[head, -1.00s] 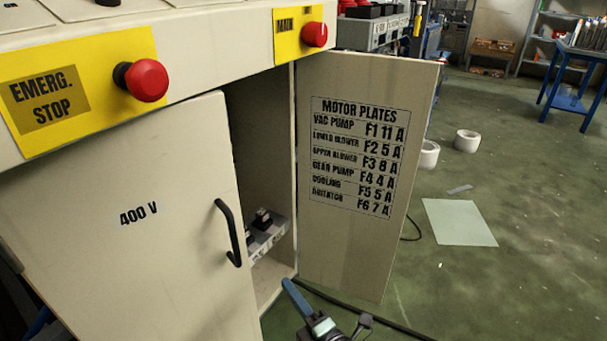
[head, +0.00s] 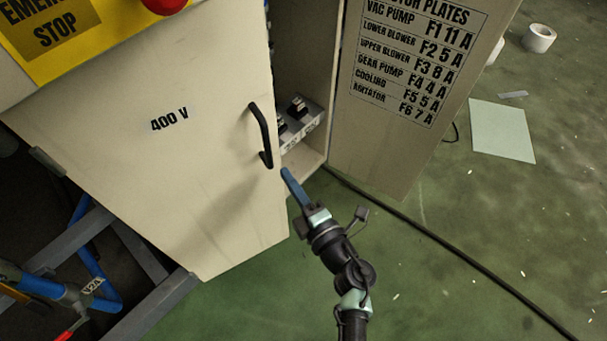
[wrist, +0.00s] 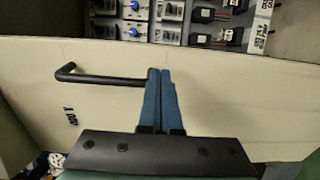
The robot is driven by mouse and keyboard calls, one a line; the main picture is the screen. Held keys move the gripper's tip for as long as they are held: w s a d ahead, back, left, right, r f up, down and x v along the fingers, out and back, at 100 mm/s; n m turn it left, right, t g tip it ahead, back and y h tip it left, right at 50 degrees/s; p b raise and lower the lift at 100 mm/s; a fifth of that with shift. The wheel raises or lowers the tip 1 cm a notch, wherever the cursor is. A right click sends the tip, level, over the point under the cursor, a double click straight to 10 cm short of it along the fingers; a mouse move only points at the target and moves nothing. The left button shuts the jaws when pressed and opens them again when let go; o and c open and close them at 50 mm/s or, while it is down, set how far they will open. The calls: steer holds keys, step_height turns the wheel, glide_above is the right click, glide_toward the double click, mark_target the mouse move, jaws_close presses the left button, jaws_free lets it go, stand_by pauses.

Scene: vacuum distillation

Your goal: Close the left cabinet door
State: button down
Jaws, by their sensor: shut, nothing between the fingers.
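The left cabinet door (head: 190,180) is a beige panel marked "400 V" with a black bar handle (head: 261,135) near its right edge. It stands partly open, with the cabinet interior (head: 309,145) showing past that edge. My gripper (head: 285,172) is shut and empty, its blue fingertips by the door's right edge just beside the handle's lower end. In the wrist view the door (wrist: 225,90) spans the picture, and the shut blue fingers (wrist: 160,72) appear at the end of the handle (wrist: 100,77). I cannot tell whether they touch it.
The right cabinet door (head: 385,140), with the "MOTOR PLATES" list, stands wide open. A black cable (head: 440,238) crosses the green floor from the cabinet. Grey frame legs and blue parts (head: 90,250) stand at lower left. The floor at right is mostly clear around a pale sheet (head: 503,130).

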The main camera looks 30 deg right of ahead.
mark_target(278, 163)
steer(key=shift+w+a+b, duration=0.1)
steer(key=shift+w+b, duration=0.4)
steer(key=shift+w, duration=2.05)
